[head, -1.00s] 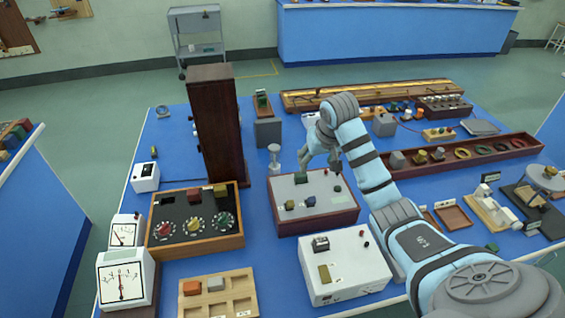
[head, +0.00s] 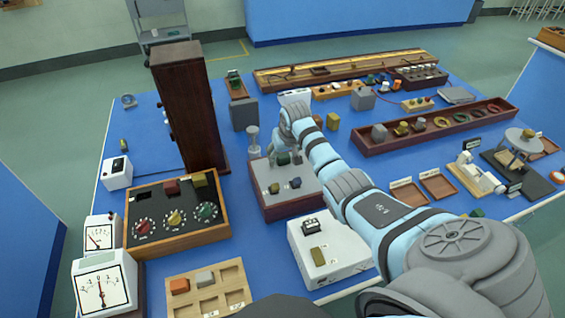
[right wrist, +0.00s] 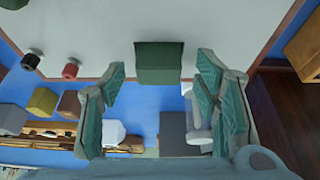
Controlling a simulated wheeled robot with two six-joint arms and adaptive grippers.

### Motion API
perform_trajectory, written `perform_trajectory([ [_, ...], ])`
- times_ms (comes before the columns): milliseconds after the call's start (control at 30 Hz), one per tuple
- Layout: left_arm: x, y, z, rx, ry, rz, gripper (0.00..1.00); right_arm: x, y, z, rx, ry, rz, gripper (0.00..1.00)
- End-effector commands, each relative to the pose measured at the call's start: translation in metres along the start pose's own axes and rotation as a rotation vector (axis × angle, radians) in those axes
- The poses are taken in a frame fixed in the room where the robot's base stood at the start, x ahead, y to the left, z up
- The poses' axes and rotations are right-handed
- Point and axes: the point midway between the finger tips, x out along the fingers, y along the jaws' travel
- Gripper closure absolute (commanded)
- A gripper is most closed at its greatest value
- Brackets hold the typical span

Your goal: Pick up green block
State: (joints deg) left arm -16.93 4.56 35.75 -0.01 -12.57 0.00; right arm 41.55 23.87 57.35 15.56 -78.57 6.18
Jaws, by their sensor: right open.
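The green block (head: 283,158) sits on the pale top of a dark-red box (head: 290,205), partly hidden by my right gripper. It also shows in the right wrist view (right wrist: 158,62) as a dark green block against the pale panel, centred between the fingers. My right gripper (right wrist: 161,80) is open, one finger to each side of the block, with gaps left and right. In the head view my right gripper (head: 285,153) is over the back part of the box. I cannot tell how far above the block it is. My left gripper is not in view.
A tall dark wooden cabinet (head: 187,115) stands left of the gripper. A white box (head: 330,258) lies in front, and a grey post (head: 253,140) stands just left.

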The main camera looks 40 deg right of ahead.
Motion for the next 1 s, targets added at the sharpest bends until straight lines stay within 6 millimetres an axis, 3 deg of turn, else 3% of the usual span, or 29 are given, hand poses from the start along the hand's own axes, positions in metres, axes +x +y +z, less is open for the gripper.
perform_trajectory([
  [167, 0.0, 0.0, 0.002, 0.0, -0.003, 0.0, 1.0, 0.001, 0.001, -0.001, 0.0, 0.002, 0.001, 0.43],
  [500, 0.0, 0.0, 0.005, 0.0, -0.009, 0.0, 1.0, 0.0, 0.001, 0.0, 0.001, 0.001, 0.001, 0.93],
  [567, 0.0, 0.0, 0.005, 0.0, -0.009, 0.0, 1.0, 0.0, 0.001, 0.0, 0.001, 0.001, 0.001, 0.97],
  [833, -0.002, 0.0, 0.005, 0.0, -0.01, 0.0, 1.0, -0.005, 0.001, -0.003, 0.001, 0.001, 0.001, 0.97],
  [1000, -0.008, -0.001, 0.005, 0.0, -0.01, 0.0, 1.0, -0.032, 0.001, -0.014, 0.0, 0.004, 0.002, 0.97],
])
